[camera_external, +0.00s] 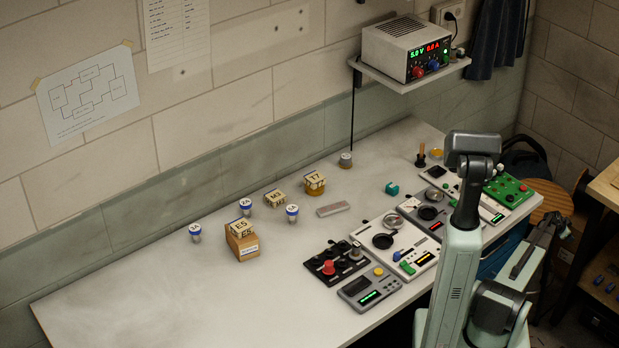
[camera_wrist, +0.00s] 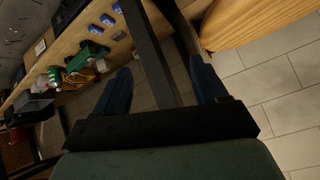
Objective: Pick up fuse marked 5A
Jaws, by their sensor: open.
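Three small fuses with blue-rimmed white caps stand on the bench: one at the left (camera_external: 195,232), one behind the cardboard block (camera_external: 245,207), and one to the right of it (camera_external: 292,213). Their cap markings are too small to read, so I cannot tell which is 5A. In the wrist view, my gripper (camera_wrist: 162,78) is open and empty, its dark fingers spread wide. It points at the floor and a wooden shelf, away from the bench. In the external view my arm is at the right, with its end beyond the bench's edge. No fuse shows in the wrist view.
Several instruments, including a grey meter (camera_external: 369,289) and a black panel (camera_external: 335,262), line the front edge. A power supply (camera_external: 406,48) sits on a wall shelf. The bench's left is clear.

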